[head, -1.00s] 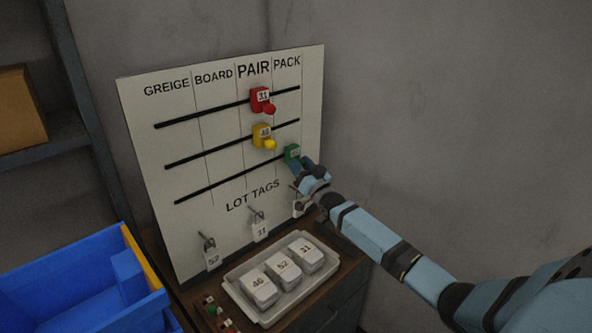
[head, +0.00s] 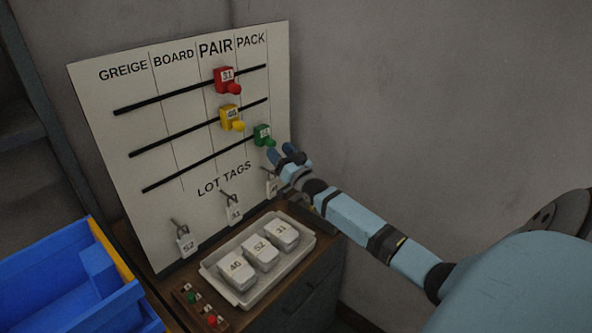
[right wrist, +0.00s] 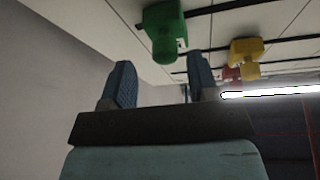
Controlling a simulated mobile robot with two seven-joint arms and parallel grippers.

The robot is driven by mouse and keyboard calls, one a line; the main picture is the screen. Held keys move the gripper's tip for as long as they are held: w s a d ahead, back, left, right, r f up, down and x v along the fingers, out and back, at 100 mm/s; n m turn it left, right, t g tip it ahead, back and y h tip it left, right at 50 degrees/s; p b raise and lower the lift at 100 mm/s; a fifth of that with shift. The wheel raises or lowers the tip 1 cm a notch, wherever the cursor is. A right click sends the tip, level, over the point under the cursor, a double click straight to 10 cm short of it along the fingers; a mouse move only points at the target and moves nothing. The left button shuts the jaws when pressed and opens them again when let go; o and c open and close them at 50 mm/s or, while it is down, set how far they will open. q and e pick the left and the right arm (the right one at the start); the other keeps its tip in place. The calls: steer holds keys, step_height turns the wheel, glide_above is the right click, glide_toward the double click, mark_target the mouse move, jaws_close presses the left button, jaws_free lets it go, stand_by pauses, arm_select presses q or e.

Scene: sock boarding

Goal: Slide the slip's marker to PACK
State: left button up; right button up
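The white board (head: 110,130) has columns GREIGE, BOARD, PAIR and PACK and three dark tracks. The green marker (head: 264,135) is near the right end of the lowest track, under PACK; its number is too small to read surely. The red marker (head: 227,80), labelled 31, and the yellow marker (head: 232,118) sit under PAIR on the tracks above. My right gripper (head: 280,151) is open and empty, just below and right of the green marker. In the right wrist view the green marker (right wrist: 164,30) lies beyond the spread fingers (right wrist: 160,62). My left gripper is out of view.
Several lot tags hang low on the board, including tag 52 (head: 187,243). Below, a white tray (head: 245,299) holds labelled white blocks on a wooden cabinet (head: 322,262). A blue bin (head: 60,290) stands at lower left. The wall to the right is clear.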

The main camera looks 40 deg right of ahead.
steer(key=b+v, duration=0.1)
steer(key=v, duration=0.9)
steer(key=shift+s, duration=0.2)
steer(key=shift+r, duration=0.1)
